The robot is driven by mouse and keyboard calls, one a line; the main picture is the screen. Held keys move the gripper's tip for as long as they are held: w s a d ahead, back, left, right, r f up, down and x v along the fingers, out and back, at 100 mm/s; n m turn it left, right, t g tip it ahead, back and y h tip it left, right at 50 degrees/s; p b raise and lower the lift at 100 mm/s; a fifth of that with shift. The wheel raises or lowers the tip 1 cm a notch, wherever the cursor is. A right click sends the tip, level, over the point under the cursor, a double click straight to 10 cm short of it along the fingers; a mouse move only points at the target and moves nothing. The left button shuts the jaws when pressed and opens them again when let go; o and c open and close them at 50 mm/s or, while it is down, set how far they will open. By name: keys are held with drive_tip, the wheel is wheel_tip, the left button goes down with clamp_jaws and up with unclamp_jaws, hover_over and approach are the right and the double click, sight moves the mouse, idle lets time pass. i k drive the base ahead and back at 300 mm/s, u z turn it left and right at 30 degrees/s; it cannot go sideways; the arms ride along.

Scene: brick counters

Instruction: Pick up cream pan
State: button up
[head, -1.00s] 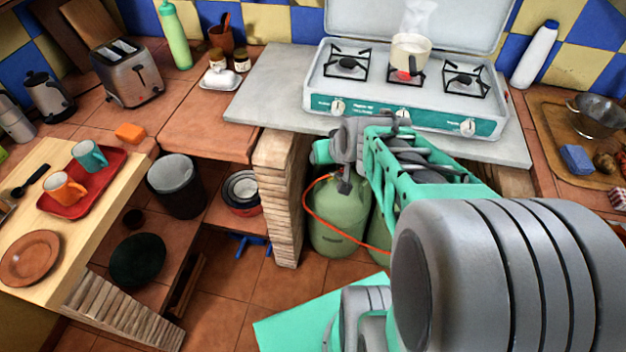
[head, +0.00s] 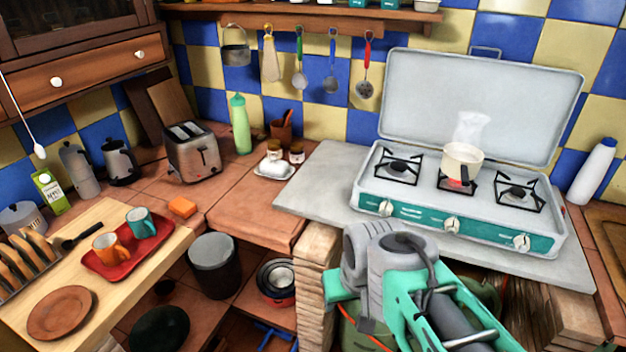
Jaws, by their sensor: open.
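The cream pan (head: 461,163) stands upright on the middle burner of the camp stove (head: 440,224) in the head view. Steam rises from it, and a red glow shows under it. A grey and teal part of my arm shows at the lower middle, in front of the stove and apart from the pan. My gripper's fingers are not visible in this view.
The stove's raised lid (head: 480,105) stands behind the pan. Empty burners (head: 397,167) flank it. A white bottle (head: 592,172) stands right of the stove. A toaster (head: 192,152), green bottle (head: 240,125) and small jars (head: 296,152) stand left. Utensils (head: 331,84) hang on the wall.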

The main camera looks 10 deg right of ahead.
sight(464, 170)
drive_tip(key=z, duration=1.1)
drive_tip(key=i, duration=0.4)
drive_tip(key=u, duration=1.1)
